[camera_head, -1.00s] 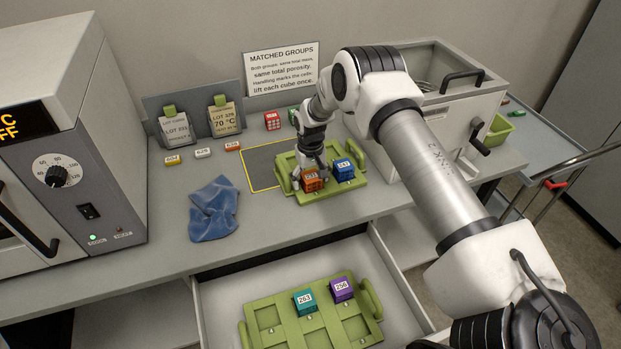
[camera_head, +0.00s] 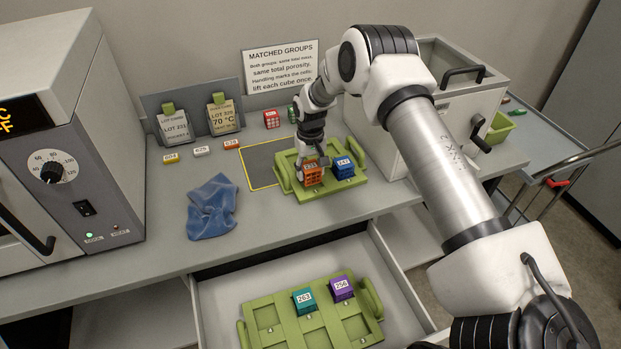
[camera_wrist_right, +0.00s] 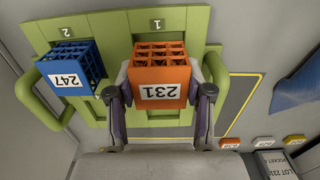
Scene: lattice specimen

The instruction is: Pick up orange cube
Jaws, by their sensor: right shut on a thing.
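The orange lattice cube (camera_head: 313,178), labelled 231, is between the fingers of my right gripper (camera_head: 312,163) at the green tray (camera_head: 306,196) on the bench. In the right wrist view the gripper (camera_wrist_right: 160,102) has one finger on each side of the orange cube (camera_wrist_right: 160,72), over the place marked 1. The cube looks slightly raised, but its underside is hidden. The blue cube (camera_head: 343,169), labelled 247, sits beside it in the place marked 2; it also shows in the wrist view (camera_wrist_right: 70,72). My left gripper is out of view.
An open drawer below holds another green tray (camera_head: 290,335) with a teal cube (camera_head: 304,301) and a purple cube (camera_head: 342,288). A blue cloth (camera_head: 212,208) lies left of the bench tray. A yellow-edged grey mat (camera_head: 258,165) is behind it. An oven (camera_head: 60,150) stands left.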

